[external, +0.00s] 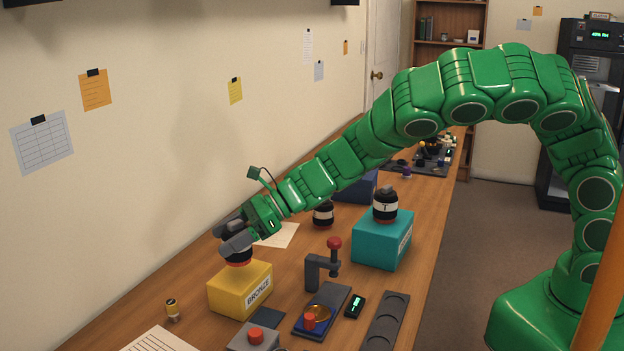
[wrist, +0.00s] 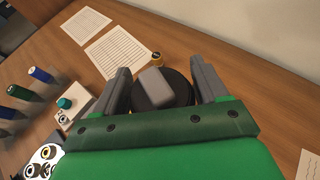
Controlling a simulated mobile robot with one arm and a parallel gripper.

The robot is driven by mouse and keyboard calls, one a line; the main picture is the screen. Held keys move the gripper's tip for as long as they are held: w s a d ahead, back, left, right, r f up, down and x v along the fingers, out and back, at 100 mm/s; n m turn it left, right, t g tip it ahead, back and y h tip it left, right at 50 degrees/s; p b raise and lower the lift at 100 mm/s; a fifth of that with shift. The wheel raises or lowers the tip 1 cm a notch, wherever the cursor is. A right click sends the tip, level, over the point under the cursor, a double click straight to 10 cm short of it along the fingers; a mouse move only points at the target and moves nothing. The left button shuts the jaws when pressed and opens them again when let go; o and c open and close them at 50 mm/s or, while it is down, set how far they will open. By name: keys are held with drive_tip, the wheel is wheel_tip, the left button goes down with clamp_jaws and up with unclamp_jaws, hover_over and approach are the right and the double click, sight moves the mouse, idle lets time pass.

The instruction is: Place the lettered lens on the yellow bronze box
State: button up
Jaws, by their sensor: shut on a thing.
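My gripper (external: 234,236) is shut on a dark lens (external: 238,257) with a pale and red band, over the back part of the yellow box (external: 240,289) marked BRONZE. I cannot tell whether the lens touches the box top. In the wrist view the round black lens (wrist: 179,91) sits between the two grey fingers of my gripper (wrist: 163,88); no letter on it can be read, and the yellow box is hidden. Another black and white lens (external: 385,206), marked T, stands upright on the teal box (external: 381,241).
A third lens (external: 323,214) stands on the table behind, near a dark blue box (external: 357,187). A small yellow cylinder (external: 172,310) stands left of the bronze box.

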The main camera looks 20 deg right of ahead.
sight(232, 256)
drive_tip(key=shift+f, duration=1.55)
drive_tip(key=shift+f, duration=0.25)
drive_tip(key=shift+f, duration=0.35)
drive_tip(key=shift+d+f, duration=0.1)
drive_tip(key=shift+f, duration=0.1)
drive_tip(key=c, duration=0.3)
drive_tip(key=o, duration=1.5)
drive_tip(key=shift+f, duration=0.1)
drive_tip(key=shift+c, duration=0.2)
drive_tip(key=o, duration=0.3)
drive_tip(key=shift+o, duration=0.2)
drive_tip(key=shift+r, duration=0.4)
